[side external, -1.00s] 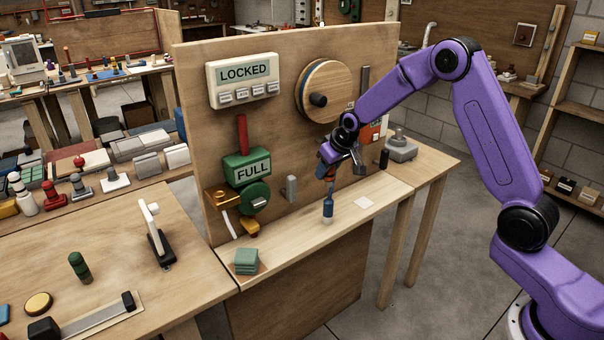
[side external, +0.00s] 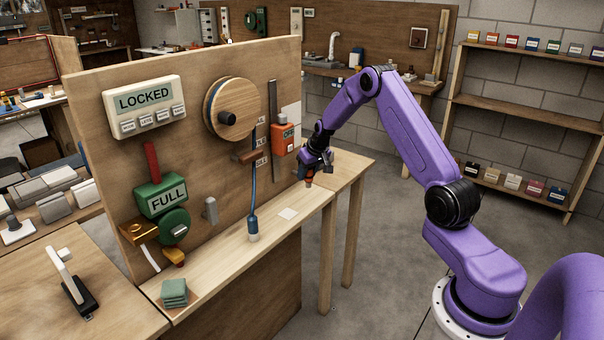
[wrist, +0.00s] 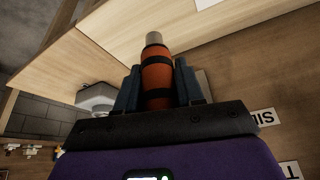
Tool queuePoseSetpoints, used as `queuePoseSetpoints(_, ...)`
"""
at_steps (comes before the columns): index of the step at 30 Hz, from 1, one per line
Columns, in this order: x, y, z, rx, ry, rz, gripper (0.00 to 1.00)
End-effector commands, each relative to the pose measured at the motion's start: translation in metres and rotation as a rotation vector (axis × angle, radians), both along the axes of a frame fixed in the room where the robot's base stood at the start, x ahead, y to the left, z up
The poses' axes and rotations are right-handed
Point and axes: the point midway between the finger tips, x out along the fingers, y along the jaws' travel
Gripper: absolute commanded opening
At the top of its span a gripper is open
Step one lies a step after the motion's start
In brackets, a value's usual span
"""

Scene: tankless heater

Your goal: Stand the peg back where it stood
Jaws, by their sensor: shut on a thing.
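My gripper (side external: 318,160) is shut on an orange peg (wrist: 156,78) with dark bands and a grey tip. In the wrist view the peg lies between the two dark fingers, its tip pointing away from the palm. In the side view a little of the peg's orange (side external: 309,180) shows below the fingers. My gripper is near the right end of the wooden shelf (side external: 222,243), past the panel's edge. From these views I cannot tell whether the tip touches the wood. A white square (side external: 288,213) lies flat on the shelf, left of my gripper.
A blue-handled piece (side external: 253,228) hangs on a blue cord close to the shelf. The upright panel (side external: 95,95) carries a wooden drum (side external: 216,108), a green FULL box (side external: 161,196) and an orange switch box (side external: 284,138). A grey fixture (wrist: 95,97) stands near my gripper.

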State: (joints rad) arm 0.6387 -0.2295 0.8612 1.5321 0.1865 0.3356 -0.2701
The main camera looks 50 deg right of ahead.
Motion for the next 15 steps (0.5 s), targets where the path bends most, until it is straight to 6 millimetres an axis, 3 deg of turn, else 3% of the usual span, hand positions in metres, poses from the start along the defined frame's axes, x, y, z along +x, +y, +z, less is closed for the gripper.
queuePoseSetpoints(7, 0.0, 0.001, 0.0, 0.0, -0.002, 0.005, 0.0)
queuePoseSetpoints(15, -0.001, 0.001, -0.022, 0.002, 0.002, 0.005, 0.0)
